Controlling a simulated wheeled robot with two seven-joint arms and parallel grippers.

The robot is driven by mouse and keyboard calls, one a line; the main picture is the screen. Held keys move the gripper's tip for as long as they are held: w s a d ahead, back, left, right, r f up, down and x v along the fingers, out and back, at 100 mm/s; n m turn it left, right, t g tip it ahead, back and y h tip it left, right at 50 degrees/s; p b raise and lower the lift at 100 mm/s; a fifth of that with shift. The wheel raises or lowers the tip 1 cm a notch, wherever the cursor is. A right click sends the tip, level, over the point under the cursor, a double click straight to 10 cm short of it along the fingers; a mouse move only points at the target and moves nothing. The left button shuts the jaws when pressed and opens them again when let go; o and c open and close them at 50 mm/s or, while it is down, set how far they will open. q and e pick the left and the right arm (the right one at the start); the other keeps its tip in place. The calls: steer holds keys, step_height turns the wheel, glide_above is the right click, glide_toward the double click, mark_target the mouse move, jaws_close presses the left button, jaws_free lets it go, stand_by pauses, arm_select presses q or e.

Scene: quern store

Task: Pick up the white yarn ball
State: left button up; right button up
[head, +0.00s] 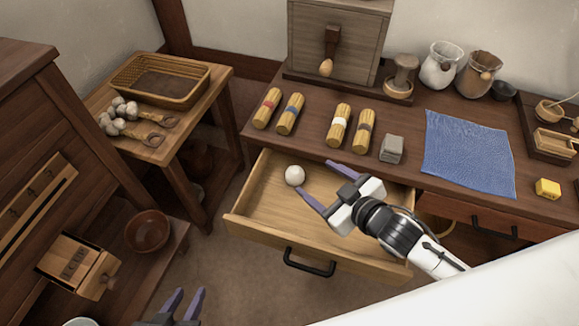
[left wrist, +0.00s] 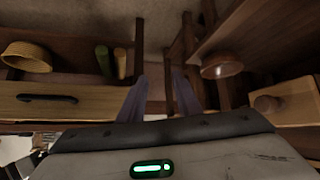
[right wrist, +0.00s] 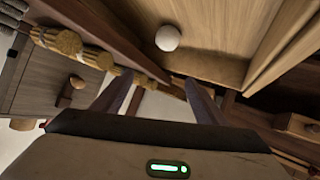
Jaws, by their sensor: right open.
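The white yarn ball (head: 295,175) lies in the open wooden drawer (head: 262,210), near its left back corner. It also shows in the right wrist view (right wrist: 168,38), beyond my fingertips. My right gripper (head: 313,178) is open over the drawer, its fingers pointing left toward the ball, with nothing between them. In the right wrist view its fingers (right wrist: 160,80) are spread apart and the ball is clear of them. My left gripper (head: 190,293) is at the bottom edge of the head view, away from the drawer. Its fingers (left wrist: 160,76) stand apart and empty.
The bench top above the drawer holds several tied bundles (head: 290,113), a grey block (head: 391,149) and a blue cloth (head: 465,155). A side table (head: 213,88) with a basket stands at left. A brown bowl (head: 148,231) sits on a low shelf. The drawer's middle is bare.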

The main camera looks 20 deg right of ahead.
steer(key=b, duration=0.4)
glide_toward(299, 178)
steer(key=shift+w+a+r, duration=0.15)
steer(key=shift+r, duration=0.35)
steer(key=shift+f, duration=0.35)
steer(key=shift+w+f+b, duration=0.15)
steer(key=shift+f+b, duration=0.05)
steer(key=shift+b, duration=0.1)
steer(key=b+x, duration=0.1)
steer(key=x, duration=0.4)
steer(key=b+x, duration=0.1)
steer(key=x, duration=0.3)
steer(key=shift+f+b, duration=0.35)
steer(key=shift+w+a+f, duration=0.1)
steer(key=shift+w, duration=0.25)
arm_select(q)
steer(key=f, duration=0.2)
steer(key=d+f, duration=0.1)
steer(key=f, duration=0.2)
steer(key=shift+d+f, duration=0.15)
steer(key=shift+f, duration=0.15)
steer(key=shift+s+f, duration=0.1)
arm_select(e)
steer(key=c, duration=1.1)
